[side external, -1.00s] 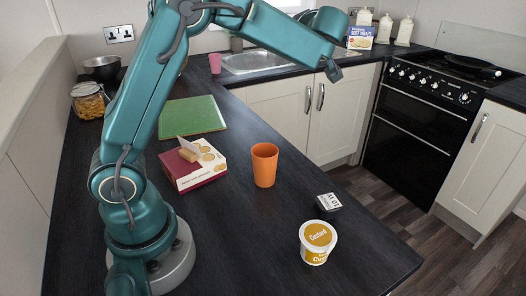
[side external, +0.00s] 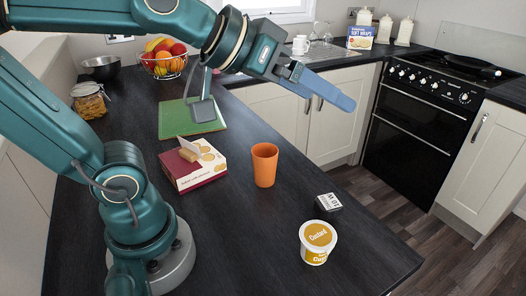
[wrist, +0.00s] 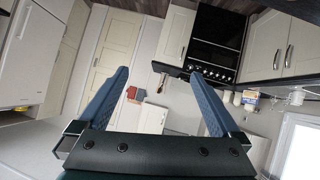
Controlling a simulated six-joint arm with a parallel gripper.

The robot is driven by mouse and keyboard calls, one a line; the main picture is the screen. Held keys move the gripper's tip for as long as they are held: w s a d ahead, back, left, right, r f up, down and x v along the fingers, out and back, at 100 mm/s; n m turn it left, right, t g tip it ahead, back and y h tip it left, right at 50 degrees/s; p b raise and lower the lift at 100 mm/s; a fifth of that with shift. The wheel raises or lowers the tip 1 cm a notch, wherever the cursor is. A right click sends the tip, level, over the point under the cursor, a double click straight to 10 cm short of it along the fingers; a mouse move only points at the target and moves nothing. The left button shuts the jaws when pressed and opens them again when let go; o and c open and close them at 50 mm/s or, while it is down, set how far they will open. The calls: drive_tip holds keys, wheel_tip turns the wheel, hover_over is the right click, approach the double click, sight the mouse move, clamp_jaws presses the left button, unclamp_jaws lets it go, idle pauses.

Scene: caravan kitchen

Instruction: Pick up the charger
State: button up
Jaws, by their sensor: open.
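The charger (side external: 328,203) is a small dark block with a white printed label on top. It lies on the dark worktop near its right edge in the side view, behind the custard tub. My gripper (side external: 343,101) is raised well above the worktop, up and to the right of the orange cup, and apart from the charger. In the wrist view my gripper (wrist: 160,92) has its two blue fingers spread wide with nothing between them. The wrist view looks across the room, and the charger does not show there.
A custard tub (side external: 318,243) stands just in front of the charger. An orange cup (side external: 264,165) and an open biscuit box (side external: 193,163) stand to its left. A green board (side external: 178,122) and a fruit bowl (side external: 163,64) are farther back. The front worktop is mostly clear.

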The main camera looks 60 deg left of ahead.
drive_tip(key=s+f+g, duration=0.3)
drive_tip(key=s+f, duration=0.1)
drive_tip(key=f, duration=0.3)
drive_tip(key=n+t+y, duration=0.3)
drive_tip(key=n, duration=0.3)
hover_over(328, 204)
drive_tip(key=d, duration=0.3)
wheel_tip(328, 204, down, 8)
drive_tip(key=s+f+y, duration=0.1)
drive_tip(key=f, duration=0.1)
drive_tip(key=a+f+m+y, duration=0.1)
drive_tip(key=f, duration=0.1)
drive_tip(key=s+f+y, duration=0.1)
drive_tip(key=f, duration=0.1)
drive_tip(key=shift+s+a+f+m, duration=0.2)
drive_tip(key=shift+s+f+m, duration=0.1)
drive_tip(key=shift+s+f, duration=0.1)
drive_tip(key=shift+s+a+f+y, duration=0.1)
drive_tip(key=shift+s+f+y, duration=0.2)
drive_tip(key=shift+f, duration=0.1)
drive_tip(key=shift+x, duration=0.75)
drive_tip(key=shift+w+a+f+m, duration=0.1)
drive_tip(key=shift+w+a+f, duration=0.15)
drive_tip(key=shift+w, duration=0.25)
drive_tip(key=shift+w+a+f+m, duration=0.1)
drive_tip(key=shift+w+a+f, duration=0.1)
drive_tip(key=shift+w+f, duration=0.25)
drive_tip(key=shift+w+a+f+m, duration=0.1)
drive_tip(key=shift+w+a+f, duration=0.1)
drive_tip(key=shift+w, duration=0.35)
